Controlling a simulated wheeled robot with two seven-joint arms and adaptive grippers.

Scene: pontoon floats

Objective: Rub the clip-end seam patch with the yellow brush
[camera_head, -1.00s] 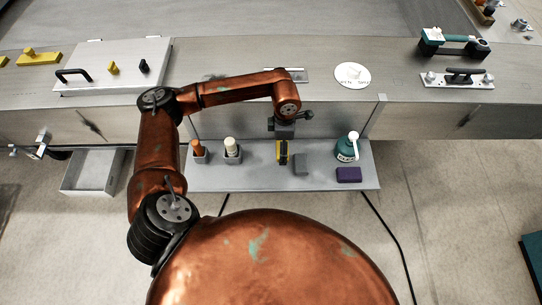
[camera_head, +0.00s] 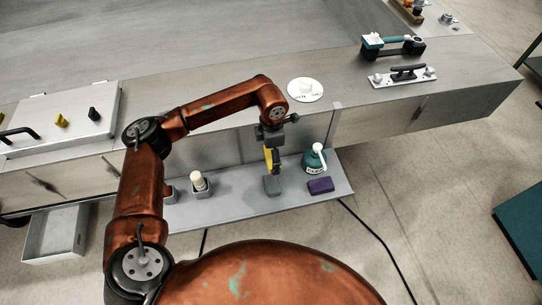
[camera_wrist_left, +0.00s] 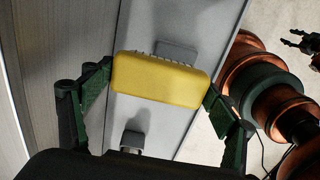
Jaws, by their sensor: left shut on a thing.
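My left gripper (camera_head: 270,146) is shut on the yellow brush (camera_head: 268,158), in front of the pontoon's side wall and over the grey shelf. In the left wrist view the brush (camera_wrist_left: 160,80) lies across between both fingers, with a row of bristles along its far edge. I cannot make out a clip-end seam patch; my arm covers part of the pontoon top. A small dark claw at the upper right of the wrist view, seemingly my right gripper (camera_wrist_left: 300,41), is too small to read.
The shelf (camera_head: 225,208) bears a grey block (camera_head: 272,186), a teal bottle (camera_head: 314,160), a purple block (camera_head: 320,186) and a pale-topped item in a holder (camera_head: 199,182). On the pontoon are a white disc (camera_head: 305,90) and a black-handled plate (camera_head: 402,78). An open drawer (camera_head: 55,235) juts out left.

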